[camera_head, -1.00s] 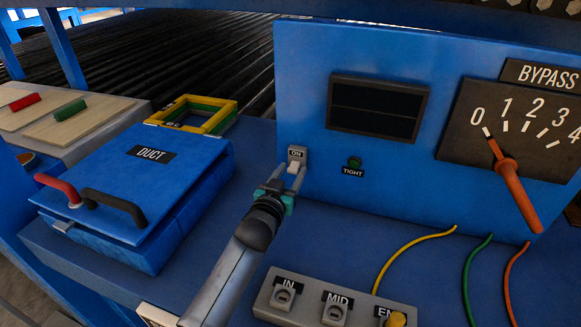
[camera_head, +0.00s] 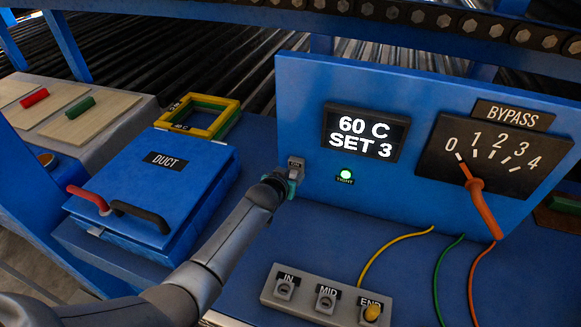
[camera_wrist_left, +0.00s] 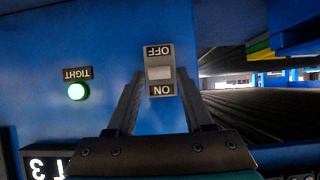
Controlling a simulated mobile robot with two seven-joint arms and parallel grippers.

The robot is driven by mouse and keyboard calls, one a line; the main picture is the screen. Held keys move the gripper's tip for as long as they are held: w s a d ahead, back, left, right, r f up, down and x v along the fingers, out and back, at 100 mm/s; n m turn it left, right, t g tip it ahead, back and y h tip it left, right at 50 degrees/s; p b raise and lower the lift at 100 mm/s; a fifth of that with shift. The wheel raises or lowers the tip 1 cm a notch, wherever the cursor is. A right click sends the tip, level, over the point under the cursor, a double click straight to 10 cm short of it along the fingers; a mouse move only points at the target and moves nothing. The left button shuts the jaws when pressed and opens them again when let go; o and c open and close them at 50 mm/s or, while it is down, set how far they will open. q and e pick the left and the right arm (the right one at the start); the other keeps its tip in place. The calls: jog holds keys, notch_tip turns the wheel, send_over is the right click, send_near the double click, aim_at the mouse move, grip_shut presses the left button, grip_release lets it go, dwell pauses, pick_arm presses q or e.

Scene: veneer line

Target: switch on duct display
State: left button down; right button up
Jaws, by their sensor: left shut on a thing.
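The display (camera_head: 363,133) on the blue upright panel is lit and reads "60 C SET 3". The small grey switch (camera_head: 296,163) sits left of and below it; in the left wrist view the switch (camera_wrist_left: 159,52) appears upside down, with ON and OFF labels and a pale rocker. My left gripper (camera_head: 292,183) is at the switch, hiding its lower part. In the left wrist view, the fingers of my left gripper (camera_wrist_left: 160,80) lie on either side of the switch, shut on it. The TIGHT lamp (camera_head: 345,174) glows green. My right gripper is not in view.
The closed blue duct box (camera_head: 160,185) with red and black handles stands left. Yellow and green frames (camera_head: 205,118) lie behind it. The BYPASS dial (camera_head: 490,150) points near 0. A grey IN/MID/END block (camera_head: 325,300) and several wires lie in front.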

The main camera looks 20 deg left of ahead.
pick_arm(q)
jog(key=shift+w+r+g+p, duration=0.2)
jog(key=shift+r+g+p, duration=0.1)
jog(key=shift+g+p, duration=0.9)
jog(key=shift+c, duration=1.4)
grip_release()
jog(key=shift+s+r+p, duration=0.1)
jog(key=shift+r+p, duration=0.05)
jog(key=shift+p, duration=0.15)
jog(key=shift+s+r+p, duration=0.3)
jog(key=shift+s+r, duration=0.15)
jog(key=p+v, duration=0.2)
jog(key=v, duration=1.1)
jog(key=shift+s, duration=0.45)
